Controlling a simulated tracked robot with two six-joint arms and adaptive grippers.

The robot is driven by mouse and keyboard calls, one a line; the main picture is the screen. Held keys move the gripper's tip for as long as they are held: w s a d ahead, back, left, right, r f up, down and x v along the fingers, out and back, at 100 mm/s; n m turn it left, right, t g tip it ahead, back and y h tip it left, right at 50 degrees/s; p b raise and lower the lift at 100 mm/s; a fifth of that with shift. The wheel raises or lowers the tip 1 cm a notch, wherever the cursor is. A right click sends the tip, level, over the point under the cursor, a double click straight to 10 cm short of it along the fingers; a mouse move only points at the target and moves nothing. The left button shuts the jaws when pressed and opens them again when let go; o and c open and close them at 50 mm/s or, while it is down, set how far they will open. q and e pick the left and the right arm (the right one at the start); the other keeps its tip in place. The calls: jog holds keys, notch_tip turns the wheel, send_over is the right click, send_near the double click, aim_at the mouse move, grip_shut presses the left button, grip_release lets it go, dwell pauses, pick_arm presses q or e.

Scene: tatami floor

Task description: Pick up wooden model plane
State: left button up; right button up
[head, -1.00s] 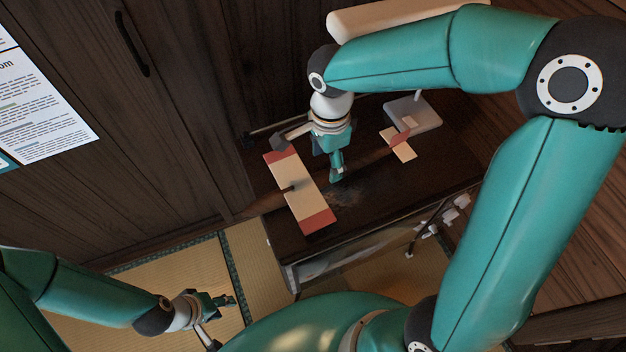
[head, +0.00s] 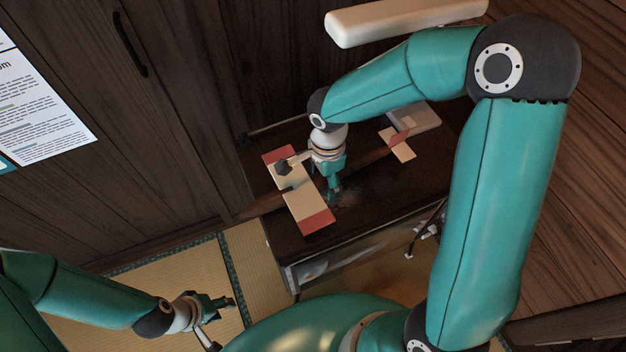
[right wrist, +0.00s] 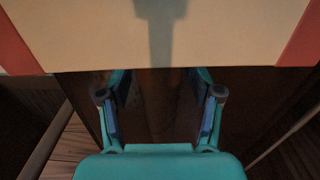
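The wooden model plane (head: 293,190) lies on a dark low cabinet in the head view, with a cream wing, red wing tips, a dark brown fuselage and a small cream-and-red tail. My right gripper (head: 334,192) points down over the fuselage, just behind the wing. In the right wrist view the wing (right wrist: 225,35) spans the top, and the open fingers of my right gripper (right wrist: 160,105) stand apart with the brown fuselage (right wrist: 158,92) showing between them. Contact cannot be told. My left gripper (head: 226,301) hangs low at the left, away from the plane; its fingers are too small to read.
A grey device (head: 420,117) sits on the cabinet (head: 350,228) behind the tail. Dark wooden panels (head: 160,120) rise behind and left of it. White plugs or cables hang at the cabinet's front right. Tatami floor (head: 190,272) lies below.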

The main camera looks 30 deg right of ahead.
grip_shut()
jog(key=shift+r, duration=0.15)
